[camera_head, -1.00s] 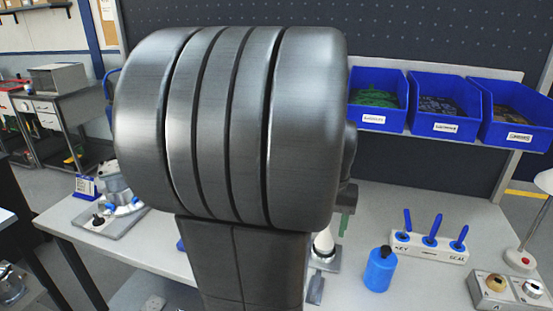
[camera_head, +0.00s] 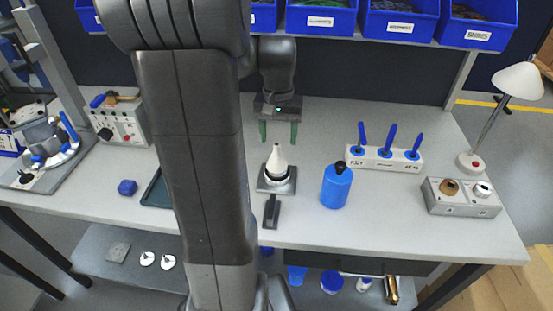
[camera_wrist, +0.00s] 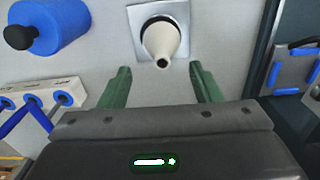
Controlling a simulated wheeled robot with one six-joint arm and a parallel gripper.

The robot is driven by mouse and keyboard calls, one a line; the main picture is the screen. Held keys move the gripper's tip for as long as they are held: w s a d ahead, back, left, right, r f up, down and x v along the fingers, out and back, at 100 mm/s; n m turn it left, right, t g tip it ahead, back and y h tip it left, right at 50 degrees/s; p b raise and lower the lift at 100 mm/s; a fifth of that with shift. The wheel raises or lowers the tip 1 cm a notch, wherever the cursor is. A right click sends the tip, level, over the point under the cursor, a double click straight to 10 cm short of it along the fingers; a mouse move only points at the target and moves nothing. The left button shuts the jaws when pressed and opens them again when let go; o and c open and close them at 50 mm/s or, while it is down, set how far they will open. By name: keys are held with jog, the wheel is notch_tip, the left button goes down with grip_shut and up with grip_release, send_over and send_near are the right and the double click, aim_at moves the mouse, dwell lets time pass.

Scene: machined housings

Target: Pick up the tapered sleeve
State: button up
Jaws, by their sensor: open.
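The tapered sleeve (camera_head: 276,158) is a pale cream cone, narrow end up, with a dark ring at its base. It stands upright on a square grey plate (camera_head: 289,186) on the workbench. In the wrist view the sleeve (camera_wrist: 161,42) points toward the camera, with its small dark opening showing. My gripper (camera_head: 279,138) has two green fingers, spread apart and empty. In the head view it hangs just above and behind the sleeve. In the wrist view my gripper (camera_wrist: 160,76) has its fingertips on either side below the sleeve's tip, not touching it.
A blue bottle (camera_head: 336,187) with a black cap stands right of the sleeve. A white block with blue-handled tools (camera_head: 385,158) is further right. A dark clamp-like piece (camera_head: 271,211) lies in front of the plate. Blue bins (camera_head: 320,20) line the back.

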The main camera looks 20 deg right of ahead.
aim_at(277, 144)
jog(key=f, duration=0.5)
jog(key=shift+s+a+f, duration=0.1)
jog(key=shift+a, duration=0.1)
jog(key=shift+c, duration=0.5)
jog(key=c, duration=1)
